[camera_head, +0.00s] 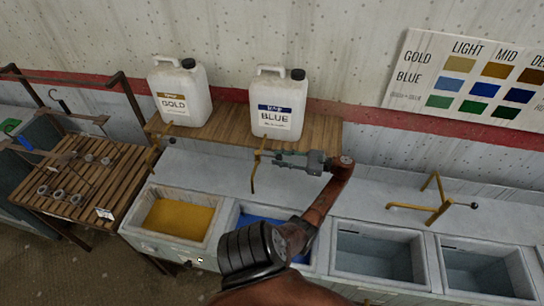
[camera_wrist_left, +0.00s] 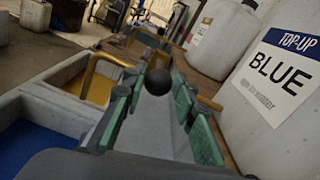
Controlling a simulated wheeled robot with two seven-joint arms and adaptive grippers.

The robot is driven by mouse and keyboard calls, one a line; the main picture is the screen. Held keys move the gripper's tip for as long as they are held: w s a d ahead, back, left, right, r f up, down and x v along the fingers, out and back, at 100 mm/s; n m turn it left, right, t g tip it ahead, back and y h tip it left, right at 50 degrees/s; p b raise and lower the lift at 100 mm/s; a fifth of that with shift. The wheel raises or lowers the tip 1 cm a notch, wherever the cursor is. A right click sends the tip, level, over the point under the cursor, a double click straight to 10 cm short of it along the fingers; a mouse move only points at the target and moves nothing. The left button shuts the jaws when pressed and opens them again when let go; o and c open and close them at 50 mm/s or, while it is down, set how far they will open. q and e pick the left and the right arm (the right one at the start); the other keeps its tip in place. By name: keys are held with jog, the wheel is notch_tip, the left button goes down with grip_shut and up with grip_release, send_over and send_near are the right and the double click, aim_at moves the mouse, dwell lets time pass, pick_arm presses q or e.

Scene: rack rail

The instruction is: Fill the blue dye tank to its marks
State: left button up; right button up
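The blue dye tank (camera_head: 235,217) is in the trough row right of the gold tank; my arm hides much of it, and I cannot make out its marks. Blue dye (camera_head: 262,216) shows inside, also at lower left in the left wrist view (camera_wrist_left: 45,150). The white BLUE top-up jug (camera_head: 277,108) stands on the wooden shelf above, with a yellow tap pipe (camera_head: 254,172) below it. My left gripper (camera_head: 282,158) points left in front of the jug. In the left wrist view its green-padded fingers stand apart around a dark round knob (camera_wrist_left: 157,81), with apparent gaps. My right gripper is not in view.
The GOLD jug (camera_head: 181,92) stands left on the shelf (camera_head: 216,127), above the gold tank (camera_head: 178,217). Two empty-looking grey basins (camera_head: 375,258) lie right, with a yellow tap (camera_head: 436,205) behind. A slatted wooden rack (camera_head: 80,185) is at left. A colour chart (camera_head: 480,80) hangs on the wall.

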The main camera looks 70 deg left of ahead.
pick_arm(q)
jog(key=v, duration=0.8)
jog(key=shift+w, duration=0.1)
